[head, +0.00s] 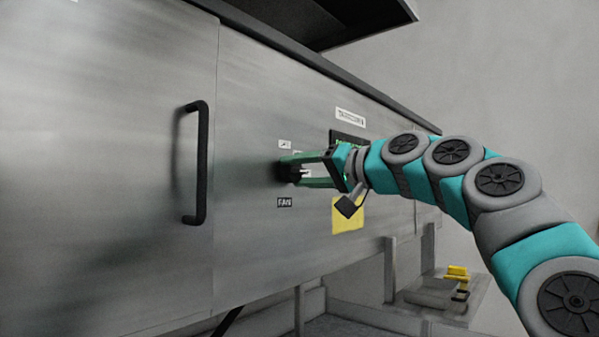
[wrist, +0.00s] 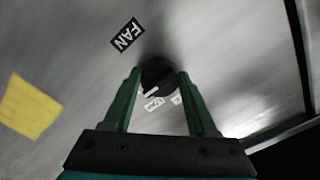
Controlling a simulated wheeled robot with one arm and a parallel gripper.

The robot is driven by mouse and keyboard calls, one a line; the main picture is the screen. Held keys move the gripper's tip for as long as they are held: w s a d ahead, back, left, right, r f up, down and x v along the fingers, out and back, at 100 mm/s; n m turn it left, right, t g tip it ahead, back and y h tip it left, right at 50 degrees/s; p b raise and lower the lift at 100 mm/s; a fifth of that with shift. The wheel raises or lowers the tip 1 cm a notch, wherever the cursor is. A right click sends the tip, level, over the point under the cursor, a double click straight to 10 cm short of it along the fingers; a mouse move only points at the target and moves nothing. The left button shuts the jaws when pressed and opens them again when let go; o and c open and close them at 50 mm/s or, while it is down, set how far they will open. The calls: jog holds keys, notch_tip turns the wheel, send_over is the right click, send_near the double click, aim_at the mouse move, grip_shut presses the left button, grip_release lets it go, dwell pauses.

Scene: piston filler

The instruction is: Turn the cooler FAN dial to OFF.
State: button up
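The FAN dial is a round black knob with a white pointer mark on the steel cabinet front; it shows in the head view (head: 289,171) and the wrist view (wrist: 158,74). In the wrist view its mark points down and left, toward one of two small white labels (wrist: 154,103) whose text is too blurred to read. A black FAN label (wrist: 127,34) is beside the dial. My gripper (wrist: 160,80) has its green fingers one on each side of the dial, very close to its edges. I cannot tell whether they press on it. The head view shows the same gripper (head: 300,171) from the side.
A yellow note (head: 348,214) and a dark display panel (head: 348,137) are on the cabinet right of the dial. A black door handle (head: 201,163) stands out to the left. A dark overhang (head: 330,18) is above. A yellow object (head: 457,272) is low at right.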

jog(key=c, duration=0.8)
jog(key=shift+n, duration=0.4)
jog(key=shift+w+f+n+b, duration=0.1)
jog(key=shift+f+n+b, duration=0.1)
jog(key=shift+n+b, duration=0.7)
jog(key=shift+d+r+n+b, duration=0.1)
jog(key=shift+n+b, duration=0.2)
jog(key=shift+n, duration=0.7)
jog(key=n+b, duration=0.1)
jog(key=n, duration=0.3)
jog(key=n+b, duration=0.1)
jog(key=n, duration=0.3)
jog(key=shift+w+n, duration=0.1)
jog(key=shift+n, duration=0.2)
jog(key=shift+r+n, duration=0.1)
jog(key=shift+n, duration=2.2)
